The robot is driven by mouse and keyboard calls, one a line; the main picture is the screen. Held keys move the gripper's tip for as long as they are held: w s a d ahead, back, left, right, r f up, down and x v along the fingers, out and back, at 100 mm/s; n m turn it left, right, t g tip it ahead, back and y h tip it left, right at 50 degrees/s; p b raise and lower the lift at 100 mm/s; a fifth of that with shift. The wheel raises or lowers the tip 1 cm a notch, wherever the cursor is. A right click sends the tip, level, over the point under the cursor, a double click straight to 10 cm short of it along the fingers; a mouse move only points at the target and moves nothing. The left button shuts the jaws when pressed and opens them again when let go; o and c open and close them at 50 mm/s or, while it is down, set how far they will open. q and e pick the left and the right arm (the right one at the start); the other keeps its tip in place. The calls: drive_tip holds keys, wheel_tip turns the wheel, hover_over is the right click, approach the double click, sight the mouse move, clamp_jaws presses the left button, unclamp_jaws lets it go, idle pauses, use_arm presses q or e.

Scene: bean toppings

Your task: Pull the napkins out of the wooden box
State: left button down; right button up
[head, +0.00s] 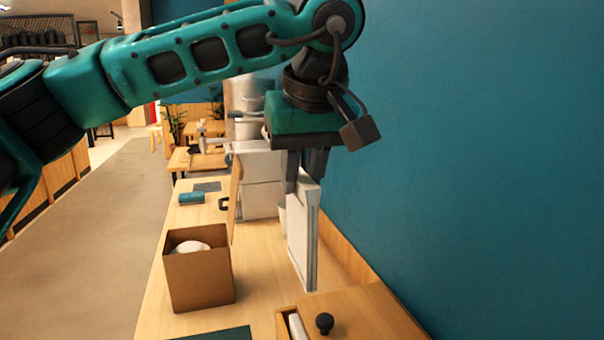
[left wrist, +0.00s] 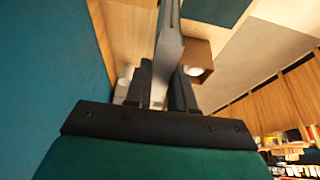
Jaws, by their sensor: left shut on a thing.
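My left gripper (head: 307,172) is shut on a white, flat stack of napkins (head: 303,235), which hangs upright below the fingers. In the left wrist view the napkins (left wrist: 168,45) show edge-on between the two dark fingers (left wrist: 160,88). The wooden box (head: 365,312) with a black round knob stands at the bottom right of the head view, below and in front of the held napkins. Something white shows in a narrow opening at its left side. The napkins appear clear of the box. My right gripper is not in view.
An open brown cardboard box (head: 200,278) with a white round thing inside stands left of the napkins. A teal item (head: 191,198) lies farther back on the counter. A dark board (head: 215,334) is at the front edge. A teal wall (head: 470,150) bounds the right.

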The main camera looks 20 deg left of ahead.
use_arm(q)
drive_tip(key=shift+r, duration=4.4)
drive_tip(key=shift+s+f, duration=0.1)
